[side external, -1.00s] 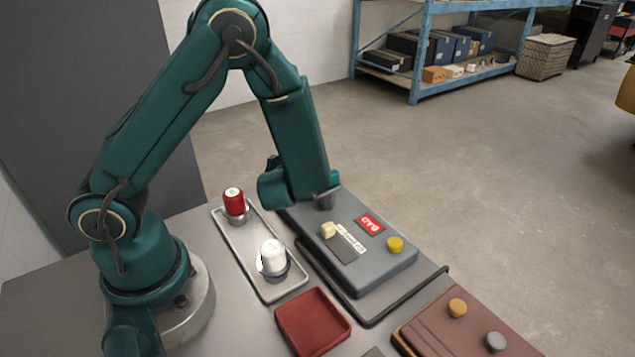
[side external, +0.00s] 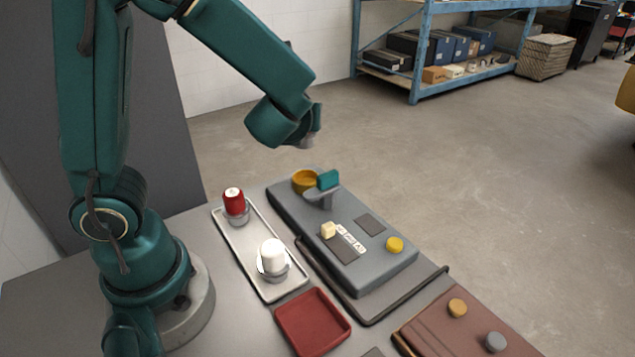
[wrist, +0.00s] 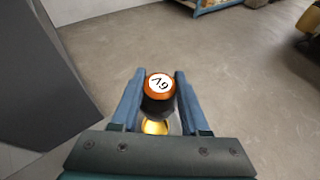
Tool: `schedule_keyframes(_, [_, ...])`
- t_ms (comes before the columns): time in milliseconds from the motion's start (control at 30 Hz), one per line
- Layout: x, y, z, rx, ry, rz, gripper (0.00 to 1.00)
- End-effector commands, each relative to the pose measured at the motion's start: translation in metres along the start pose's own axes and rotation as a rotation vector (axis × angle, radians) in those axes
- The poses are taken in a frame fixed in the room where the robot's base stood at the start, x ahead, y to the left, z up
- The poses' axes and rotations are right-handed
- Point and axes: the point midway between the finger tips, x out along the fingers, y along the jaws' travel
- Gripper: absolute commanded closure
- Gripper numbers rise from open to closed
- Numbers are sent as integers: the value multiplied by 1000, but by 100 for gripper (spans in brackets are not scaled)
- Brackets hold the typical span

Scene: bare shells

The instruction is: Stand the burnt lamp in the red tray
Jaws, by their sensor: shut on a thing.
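My gripper (wrist: 159,76) is shut on a lamp (wrist: 159,86) with an orange top marked "6V" and a dark body, which I take for the burnt lamp. The blue fingers stand on both sides of it. In the side external view the wrist is raised above the far end of the grey panel (side external: 385,262); fingers and lamp are hidden there. The red tray (side external: 313,321) is empty on the table, in front of the panel. An amber ring-shaped holder (side external: 304,181) sits on the panel's far end.
A metal tray (side external: 252,258) holds a red lamp (side external: 234,200) and a white lamp (side external: 272,254), upright. The panel has a teal block on a grey post (side external: 325,195), a yellow knob (side external: 395,244) and a dark bar before it. A brown case (side external: 440,325) lies right of the red tray.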

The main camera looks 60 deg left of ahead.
Motion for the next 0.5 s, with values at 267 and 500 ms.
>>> schedule_keyframes(267, [-26,-11,24,20,-4,-78,100])
schedule_keyframes(500, [-57,-24,39,76,-2,-201,100])
